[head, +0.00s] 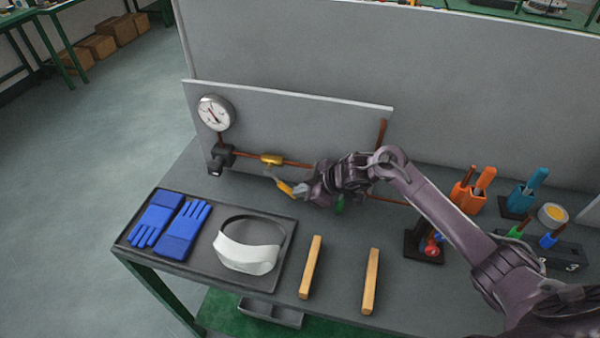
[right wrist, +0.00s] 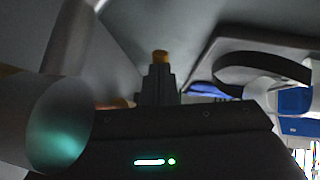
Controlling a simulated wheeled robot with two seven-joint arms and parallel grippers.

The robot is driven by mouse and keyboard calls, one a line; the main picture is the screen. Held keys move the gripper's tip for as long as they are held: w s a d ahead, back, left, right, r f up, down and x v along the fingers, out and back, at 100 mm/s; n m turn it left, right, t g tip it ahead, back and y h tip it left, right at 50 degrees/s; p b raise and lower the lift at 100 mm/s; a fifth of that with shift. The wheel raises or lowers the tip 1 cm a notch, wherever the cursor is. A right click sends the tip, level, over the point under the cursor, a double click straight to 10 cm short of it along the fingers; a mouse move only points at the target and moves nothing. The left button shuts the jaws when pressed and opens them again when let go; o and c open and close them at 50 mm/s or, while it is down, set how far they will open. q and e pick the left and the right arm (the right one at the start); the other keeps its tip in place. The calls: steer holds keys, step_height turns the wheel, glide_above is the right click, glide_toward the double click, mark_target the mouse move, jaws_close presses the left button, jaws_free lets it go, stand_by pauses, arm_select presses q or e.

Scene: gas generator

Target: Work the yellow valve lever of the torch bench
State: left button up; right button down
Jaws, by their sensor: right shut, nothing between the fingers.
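The yellow valve body (head: 271,159) sits on the copper pipe in front of the grey upright panel. Its lever (head: 286,188) slants down and right from it, with a pale stem and a yellow grip. My right gripper (head: 303,189) is at the lower right end of the yellow grip, its fingers shut with nothing between them. I cannot tell whether they touch the lever. My left gripper is not in view.
A round gauge (head: 215,112) is on the panel's left. A tray (head: 200,272) holds blue gloves (head: 178,230) and a white visor (head: 248,248). Two wooden bars (head: 311,267) lie at the front. An orange tool holder (head: 467,197) and other tools stand at right.

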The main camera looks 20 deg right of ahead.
steer(key=shift+w+a+f, duration=0.1)
steer(key=shift+a+f, duration=0.05)
steer(key=shift+f, duration=0.3)
stand_by(0.4)
steer(key=s+d+r+m+p, duration=0.2)
steer(key=s+d+r+p, duration=0.4)
steer(key=s+r+p, duration=0.35)
steer(key=b+x, duration=0.4)
steer(key=w+r+b+x, duration=0.1)
steer(key=b+x, duration=0.2)
steer(key=x, duration=0.1)
steer(key=w+b+x, duration=0.1)
steer(key=b+x, duration=0.3)
steer(key=shift+w+d+b, duration=0.15)
steer(key=shift+w+b, duration=0.15)
steer(key=shift+w, duration=0.05)
steer(key=shift+w+a+f+b, duration=0.5)
steer(key=shift+w+a+b, duration=0.1)
steer(key=shift+b, duration=0.3)
steer(key=shift+f+t, duration=0.1)
steer(key=shift+t, duration=0.2)
